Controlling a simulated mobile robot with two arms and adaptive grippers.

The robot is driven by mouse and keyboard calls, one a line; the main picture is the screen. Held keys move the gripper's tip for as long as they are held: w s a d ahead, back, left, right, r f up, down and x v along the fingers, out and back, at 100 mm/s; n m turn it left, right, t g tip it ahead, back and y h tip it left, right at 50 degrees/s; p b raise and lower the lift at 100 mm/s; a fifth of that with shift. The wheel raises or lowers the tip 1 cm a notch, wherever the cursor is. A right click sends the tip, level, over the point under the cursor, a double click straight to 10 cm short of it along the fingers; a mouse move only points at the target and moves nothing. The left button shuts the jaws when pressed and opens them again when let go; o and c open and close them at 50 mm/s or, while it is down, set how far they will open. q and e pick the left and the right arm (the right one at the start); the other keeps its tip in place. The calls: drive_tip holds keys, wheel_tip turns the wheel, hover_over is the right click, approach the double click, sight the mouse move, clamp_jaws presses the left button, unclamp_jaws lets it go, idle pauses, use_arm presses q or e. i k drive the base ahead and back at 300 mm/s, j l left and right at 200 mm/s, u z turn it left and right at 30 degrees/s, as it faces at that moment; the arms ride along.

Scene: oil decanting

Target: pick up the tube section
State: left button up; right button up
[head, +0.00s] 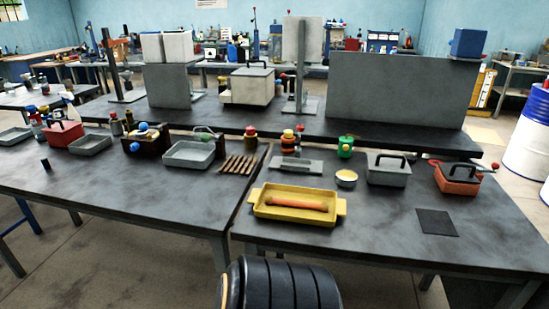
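An orange tube section (296,203) lies on its side in a yellow tray (282,216) with handles at both ends. The tray stands near the front of the right-hand table, left of its middle. The tube lies roughly left to right, and nothing touches it from above. Neither of my grippers shows in the head view, so I cannot tell how they stand relative to the tube.
Behind the tray are a flat grey plate (295,166) and a small yellow-rimmed cup (346,178). A dark square mat (437,222) lies at front right. Bare tabletop surrounds the tray's right side.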

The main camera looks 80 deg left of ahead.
sight(270, 200)
drive_tip(key=j+u, duration=0.1)
drive_tip(key=u, duration=2.4)
drive_tip(key=i+j+z, duration=0.4)
drive_tip(key=j, duration=0.25)
drive_tip(key=j+z, duration=0.2)
drive_tip(key=i+j, duration=0.05)
drive_tip(key=j, duration=0.05)
